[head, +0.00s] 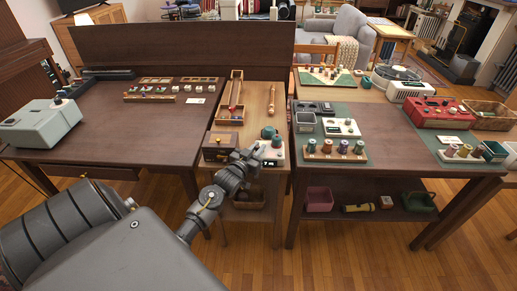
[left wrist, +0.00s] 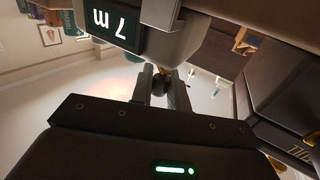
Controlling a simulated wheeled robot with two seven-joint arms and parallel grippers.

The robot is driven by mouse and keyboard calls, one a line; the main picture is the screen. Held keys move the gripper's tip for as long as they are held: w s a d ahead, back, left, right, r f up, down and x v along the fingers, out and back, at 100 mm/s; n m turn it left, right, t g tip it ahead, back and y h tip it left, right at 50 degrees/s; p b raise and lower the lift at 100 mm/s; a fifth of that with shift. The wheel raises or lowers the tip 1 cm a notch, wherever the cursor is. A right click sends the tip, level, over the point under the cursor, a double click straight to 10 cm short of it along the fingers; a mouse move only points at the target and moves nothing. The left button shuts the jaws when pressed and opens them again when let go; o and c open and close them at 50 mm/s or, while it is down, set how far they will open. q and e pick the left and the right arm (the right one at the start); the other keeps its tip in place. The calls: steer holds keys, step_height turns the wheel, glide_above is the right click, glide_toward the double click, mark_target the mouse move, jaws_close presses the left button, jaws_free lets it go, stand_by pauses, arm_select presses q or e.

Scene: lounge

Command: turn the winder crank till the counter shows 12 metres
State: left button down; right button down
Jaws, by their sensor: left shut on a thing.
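The winder (head: 279,152) is a pale unit with green parts on top, standing at the near end of the narrow wooden table. Its counter (head: 268,163) is a dark display; in the left wrist view the counter (left wrist: 113,20) is upside down and reads 7 m. My left gripper (head: 252,158) is at the winder's near left side. In the left wrist view my left gripper (left wrist: 161,88) is shut on the dark crank knob (left wrist: 159,74), with a brass bit beside it. The rest of the crank is mostly hidden. My right gripper is not in view.
A wooden drawer box (head: 221,146) stands close left of the winder. A rack of spools (head: 335,156) stands on the table to the right. A grey-green machine (head: 40,124) is on the left table, whose middle is mostly clear.

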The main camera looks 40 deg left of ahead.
arm_select(q)
steer(key=c, duration=1.4)
jaws_free()
steer(key=shift+s, duration=0.5)
steer(key=s+d, duration=0.1)
steer(key=s, duration=0.8)
steer(key=shift+s+d+b, duration=0.3)
steer(key=shift+b, duration=0.1)
